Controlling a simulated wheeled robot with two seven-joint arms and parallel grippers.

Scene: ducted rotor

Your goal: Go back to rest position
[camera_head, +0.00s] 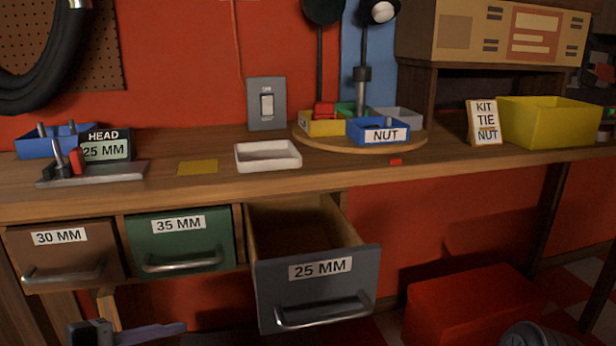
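My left gripper (150,333) shows in part at the bottom left edge, low in front of the bench and below the drawers. The picture edge cuts it off, so I cannot tell whether it is open or shut, and I see nothing held in it. A dark grey ribbed round shape at the bottom right corner is cut off and I cannot tell what it is. My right gripper is not in view.
The grey 25 MM drawer (318,290) stands pulled out, its visible inside empty. The 30 MM (65,250) and 35 MM (182,243) drawers are shut. A red box (470,305) is on the floor. The bench (215,200) holds a white tray (268,156) and a yellow bin (550,122).

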